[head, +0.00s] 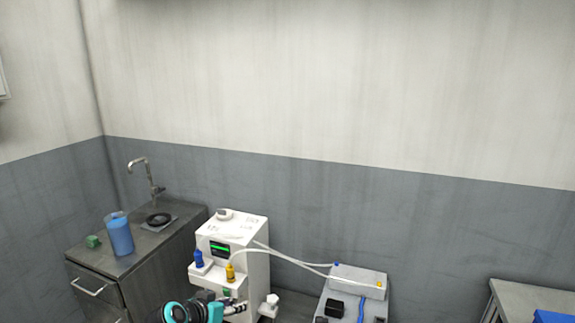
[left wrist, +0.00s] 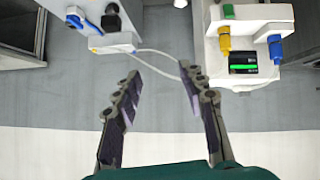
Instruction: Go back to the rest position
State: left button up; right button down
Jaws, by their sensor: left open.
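My left gripper (head: 236,307) is at the bottom edge of the head view, in front of the white machine (head: 258,275), with its teal-and-black wrist partly cut off. In the left wrist view the two dark fingers of my left gripper (left wrist: 160,74) stand apart with nothing between them. The white machine (left wrist: 286,20) is at the upper right there, beyond the fingers. My right gripper is in neither view.
A dark counter (head: 180,236) at left holds a tap (head: 146,172), a blue jug (head: 120,236), a green block (head: 93,241) and a round black piece (head: 158,219). White tubes link the machine to a grey unit (head: 358,282). A table (head: 510,300) stands at right.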

pick_arm(q)
jog(key=s+a+n+g+y, duration=0.1)
jog(key=s+y, duration=0.1)
jog(key=s, duration=1)
jog(key=s+a+f+n+g+y, duration=0.1)
jog(key=s+y, duration=0.1)
jog(key=s, duration=1.1)
jog(key=shift+a+n+g+y, duration=0.35)
jog(key=shift+n+g+y, duration=0.05)
